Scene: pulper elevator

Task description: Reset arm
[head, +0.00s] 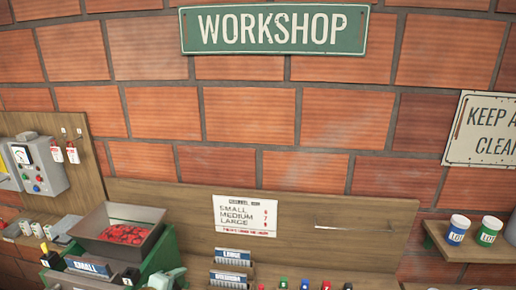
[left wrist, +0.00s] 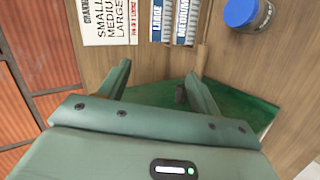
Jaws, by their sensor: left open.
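My left gripper (left wrist: 158,72) is open in the left wrist view, its two green fingers spread apart. The gap between them shows wood and part of a green surface (left wrist: 240,108), with a small dark piece near the right finger. I see nothing held. A pale green shape (head: 170,278) at the bottom edge of the head view may be part of my left gripper, but I cannot tell. My right gripper is in neither view.
A grey hopper (head: 105,222) with red pieces stands at lower left. A size card (head: 245,215) is on the wooden backboard (head: 345,232); it also shows in the left wrist view (left wrist: 108,22). A blue-lidded jar (left wrist: 247,14) stands nearby. Two jars (head: 458,229) sit on the right shelf.

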